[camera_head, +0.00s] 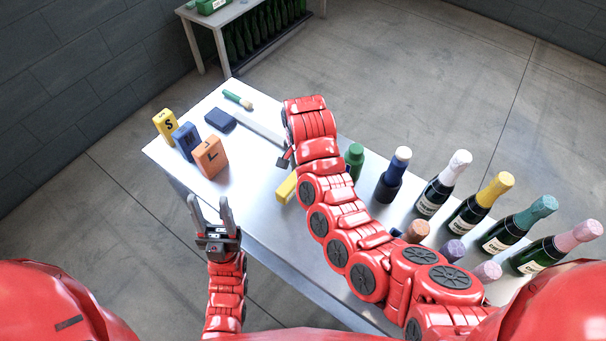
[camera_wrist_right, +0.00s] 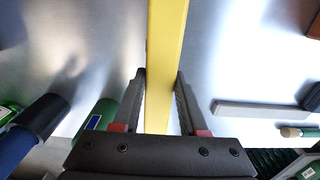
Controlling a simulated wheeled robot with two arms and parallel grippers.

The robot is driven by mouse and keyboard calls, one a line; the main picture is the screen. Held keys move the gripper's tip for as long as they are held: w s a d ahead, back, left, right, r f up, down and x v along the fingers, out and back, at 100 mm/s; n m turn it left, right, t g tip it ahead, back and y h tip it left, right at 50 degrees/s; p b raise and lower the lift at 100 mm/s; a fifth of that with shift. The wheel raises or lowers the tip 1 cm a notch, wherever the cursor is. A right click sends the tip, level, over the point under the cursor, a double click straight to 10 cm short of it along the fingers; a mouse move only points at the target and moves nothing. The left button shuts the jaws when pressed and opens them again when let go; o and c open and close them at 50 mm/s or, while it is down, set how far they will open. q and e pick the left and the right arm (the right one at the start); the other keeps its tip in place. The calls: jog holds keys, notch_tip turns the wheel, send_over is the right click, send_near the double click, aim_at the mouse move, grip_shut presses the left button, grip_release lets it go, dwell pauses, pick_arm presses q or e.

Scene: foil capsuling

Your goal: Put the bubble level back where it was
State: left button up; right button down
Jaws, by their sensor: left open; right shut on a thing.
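The bubble level is a yellow bar (camera_wrist_right: 166,45) that runs between the fingers of my right gripper (camera_wrist_right: 160,85) in the right wrist view. The right gripper is shut on it. In the head view a yellow piece of the level (camera_head: 286,188) shows over the table beside my right arm, and the rest is hidden behind the arm. I cannot tell whether the level touches the table. My left gripper (camera_head: 210,208) is open and empty, in front of the table's near edge.
Yellow, blue and orange lettered boxes (camera_head: 210,157) stand at the table's left end, near a dark blue block (camera_head: 220,120) and a green-handled brush (camera_head: 238,99). A grey bar (camera_wrist_right: 265,110) lies nearby. Several foiled bottles (camera_head: 443,185) stand on the right.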

jog(key=shift+w+d+r, duration=0.1)
jog(key=shift+w+d, duration=0.3)
jog(key=shift+w, duration=0.1)
notch_tip(320, 180, down, 3)
jog(key=shift+s+f+p, duration=0.1)
jog(key=shift+s+p, duration=0.05)
jog(key=shift+p, duration=0.85)
jog(key=shift+a+f, duration=0.1)
jog(key=shift+f, duration=0.1)
jog(key=shift+f, duration=0.1)
jog(key=c, duration=0.9)
grip_release()
jog(key=shift+f, duration=0.1)
jog(key=o, duration=0.5)
jog(key=shift+c, duration=0.2)
